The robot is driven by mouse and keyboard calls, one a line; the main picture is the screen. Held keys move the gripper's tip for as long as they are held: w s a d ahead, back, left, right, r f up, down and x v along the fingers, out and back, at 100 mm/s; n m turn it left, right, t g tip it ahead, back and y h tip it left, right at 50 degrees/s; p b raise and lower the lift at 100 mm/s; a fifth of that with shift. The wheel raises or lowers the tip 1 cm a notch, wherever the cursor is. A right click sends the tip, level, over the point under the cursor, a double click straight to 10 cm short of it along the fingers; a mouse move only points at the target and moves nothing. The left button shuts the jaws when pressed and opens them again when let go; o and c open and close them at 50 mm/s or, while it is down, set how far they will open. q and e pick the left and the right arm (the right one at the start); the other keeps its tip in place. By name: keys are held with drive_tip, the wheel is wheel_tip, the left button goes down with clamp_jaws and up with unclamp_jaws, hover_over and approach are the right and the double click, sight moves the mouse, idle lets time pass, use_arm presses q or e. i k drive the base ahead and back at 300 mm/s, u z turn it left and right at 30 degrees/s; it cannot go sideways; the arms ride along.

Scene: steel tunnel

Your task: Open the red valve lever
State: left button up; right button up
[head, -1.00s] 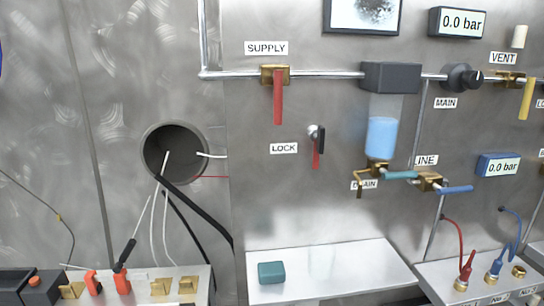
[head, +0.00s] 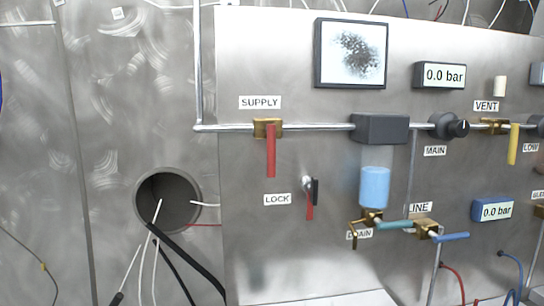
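The red valve lever (head: 271,152) hangs straight down from a brass valve body (head: 267,128) on the horizontal pipe, under the SUPPLY label (head: 260,102). A black-handled key or latch (head: 314,190) with a red tag (head: 310,207) sits on the panel below it, beside the LOCK label (head: 277,199). Neither of my grippers shows in the head view.
A round opening (head: 168,200) with cables is at left.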

sight(270, 128)
drive_tip(key=k, duration=0.5)
drive_tip(key=u, duration=2.1)
drive_tip(key=i, duration=1.25)
drive_tip(key=z, duration=2)
